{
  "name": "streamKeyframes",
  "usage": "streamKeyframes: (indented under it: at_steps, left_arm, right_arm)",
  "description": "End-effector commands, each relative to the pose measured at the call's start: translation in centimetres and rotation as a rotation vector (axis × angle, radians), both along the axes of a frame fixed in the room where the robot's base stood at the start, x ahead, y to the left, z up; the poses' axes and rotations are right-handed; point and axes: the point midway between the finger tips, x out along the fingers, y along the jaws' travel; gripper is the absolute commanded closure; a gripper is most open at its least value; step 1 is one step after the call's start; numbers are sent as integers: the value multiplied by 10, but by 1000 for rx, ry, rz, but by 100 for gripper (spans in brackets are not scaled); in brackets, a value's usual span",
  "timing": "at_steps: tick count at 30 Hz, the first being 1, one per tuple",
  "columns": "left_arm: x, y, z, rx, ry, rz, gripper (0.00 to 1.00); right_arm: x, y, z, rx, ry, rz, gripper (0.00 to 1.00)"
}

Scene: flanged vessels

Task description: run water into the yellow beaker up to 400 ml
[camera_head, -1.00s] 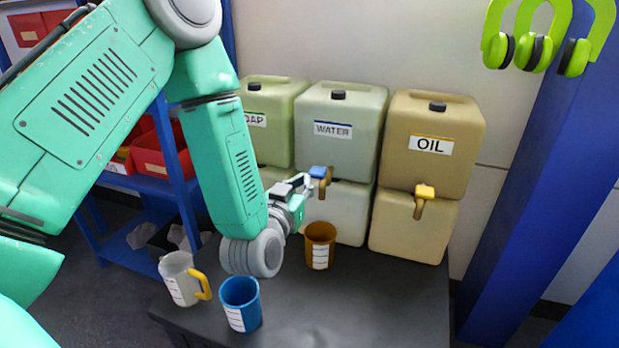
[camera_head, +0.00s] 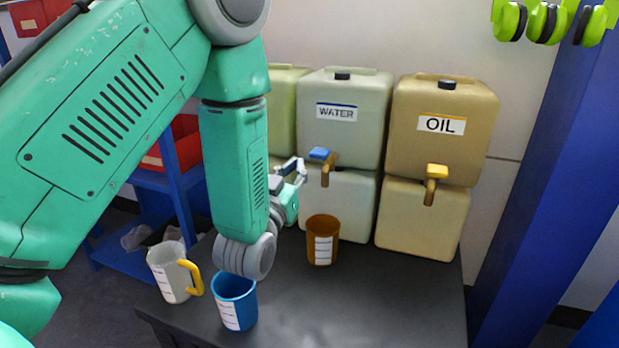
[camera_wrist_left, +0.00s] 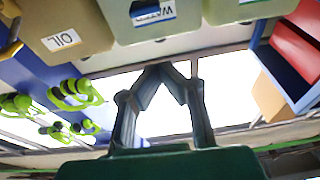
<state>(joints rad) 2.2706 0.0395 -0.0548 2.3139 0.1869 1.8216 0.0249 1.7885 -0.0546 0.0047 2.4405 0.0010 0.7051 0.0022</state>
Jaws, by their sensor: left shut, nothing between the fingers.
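A brown-yellow beaker (camera_head: 310,232) with a white scale stands upright below the water tap (camera_head: 328,172). Its contents are hidden, and I see no stream of water. The tap has a blue handle (camera_head: 319,154) and sits on the front of the container labelled WATER (camera_head: 345,135). My left gripper (camera_head: 300,170) is shut and empty, just left of the tap, apart from the handle. In the left wrist view its fingers (camera_wrist_left: 163,75) meet at the tips, below the upside-down WATER container (camera_wrist_left: 155,28). My right gripper is in neither view.
A grey-clear beaker with a yellow handle (camera_head: 170,275) and a blue beaker (camera_head: 235,303) stand at the table's front left. The OIL container (camera_head: 440,150) with a yellow-handled tap (camera_head: 434,180) is right of WATER. The table's right part (camera_head: 400,300) is clear.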

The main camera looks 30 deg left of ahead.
Motion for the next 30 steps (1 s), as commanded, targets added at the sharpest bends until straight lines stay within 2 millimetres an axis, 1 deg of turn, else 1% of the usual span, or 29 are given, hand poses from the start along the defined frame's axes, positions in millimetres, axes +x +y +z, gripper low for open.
streamKeyframes:
  at_steps: [1, 4, 8, 15, 23, 26, 30]
  left_arm:
    - [0, 0, -9, 11, -28, -5, 100]
    - [0, 3, -8, 21, -71, -8, 100]
    - [0, 4, -5, 27, -109, -13, 100]
    - [-1, 6, 0, 31, -127, -14, 100]
    - [1, 6, 0, 30, -127, -14, 100]
    - [7, 7, 2, 30, -128, -14, 100]
    - [25, 12, 9, 30, -130, -14, 100]
  right_arm:
    - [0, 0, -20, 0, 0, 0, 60]
    - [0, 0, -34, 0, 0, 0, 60]
    - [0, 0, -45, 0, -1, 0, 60]
    - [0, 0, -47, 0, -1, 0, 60]
    - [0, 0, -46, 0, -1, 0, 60]
    - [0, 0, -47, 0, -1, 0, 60]
    - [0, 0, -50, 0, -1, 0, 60]
